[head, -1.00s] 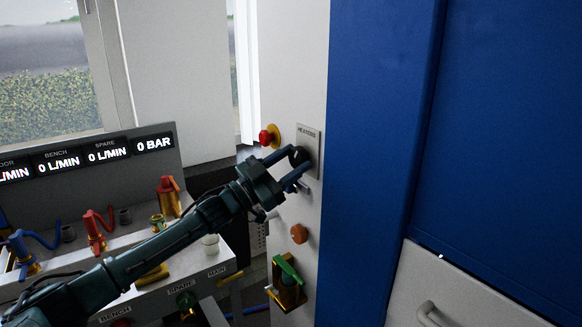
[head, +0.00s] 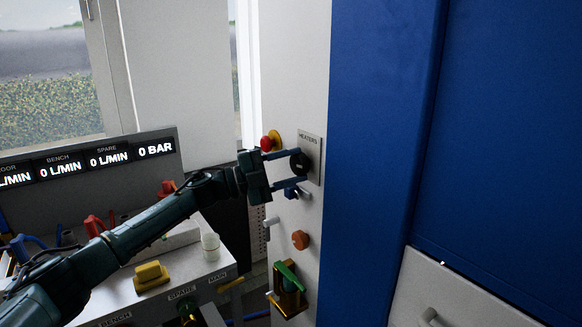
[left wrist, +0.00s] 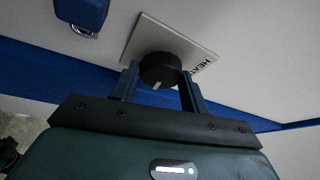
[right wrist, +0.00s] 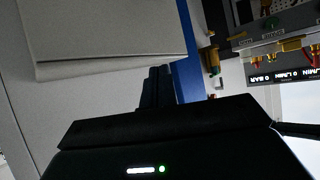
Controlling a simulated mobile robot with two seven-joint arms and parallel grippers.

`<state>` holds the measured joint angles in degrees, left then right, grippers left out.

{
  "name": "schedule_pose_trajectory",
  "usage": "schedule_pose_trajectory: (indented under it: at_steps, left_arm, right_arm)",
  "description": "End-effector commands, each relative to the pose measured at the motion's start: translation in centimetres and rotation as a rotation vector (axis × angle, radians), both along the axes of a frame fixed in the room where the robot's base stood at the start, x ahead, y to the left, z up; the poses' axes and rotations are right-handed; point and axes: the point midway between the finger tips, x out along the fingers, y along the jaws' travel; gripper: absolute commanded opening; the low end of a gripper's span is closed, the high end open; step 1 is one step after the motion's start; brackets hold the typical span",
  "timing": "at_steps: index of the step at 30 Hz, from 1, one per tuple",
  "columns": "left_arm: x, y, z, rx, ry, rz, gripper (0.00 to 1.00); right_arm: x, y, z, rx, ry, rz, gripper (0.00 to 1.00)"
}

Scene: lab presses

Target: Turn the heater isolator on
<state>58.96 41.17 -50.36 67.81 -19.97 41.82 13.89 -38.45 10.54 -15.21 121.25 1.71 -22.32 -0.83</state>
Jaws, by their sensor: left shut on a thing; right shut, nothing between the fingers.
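The heater isolator is a black round knob (head: 299,163) on a grey plate labelled HEATERS (head: 312,150), on the white panel left of the blue wall. In the left wrist view the knob (left wrist: 160,70) sits between the fingers, with a pale pointer mark on it. My left gripper (head: 292,169) is shut on the knob, one finger above and one below it in the head view. My right gripper (right wrist: 158,85) is shut and empty beside pale panels in the right wrist view; it is not in the head view.
Near the knob are a red button on a yellow base (head: 271,141), a blue padlock (left wrist: 82,15), an orange knob (head: 300,240) and a green-handled brass valve (head: 290,277). A bench with valves and digital readouts (head: 105,157) stands left.

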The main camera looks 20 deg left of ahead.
Motion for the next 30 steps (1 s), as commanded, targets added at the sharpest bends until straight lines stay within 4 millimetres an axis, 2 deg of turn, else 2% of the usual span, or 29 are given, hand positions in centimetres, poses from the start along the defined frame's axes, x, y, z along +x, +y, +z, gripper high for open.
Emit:
schedule_pose_trajectory:
  at_steps: [10, 27, 28, 30]
  left_arm:
    - [0.02, 0.02, 0.03, 0.118, -0.091, 0.0, 0.22]
    - [0.0, 0.0, 0.0, 0.142, -0.11, -0.001, 0.22]
    - [0.0, 0.0, 0.0, 0.142, -0.11, -0.001, 0.46]
    - [0.0, 0.0, 0.01, 0.14, -0.109, -0.001, 0.52]
  right_arm:
    - [0.06, -0.06, 0.06, -0.002, 0.002, -0.002, 0.0]
    - [0.08, -0.05, 0.1, -0.001, 0.001, -0.003, 0.0]
    - [0.08, -0.05, 0.1, -0.001, 0.001, -0.003, 0.0]
    - [0.09, -0.05, 0.11, -0.001, 0.001, -0.002, 0.0]
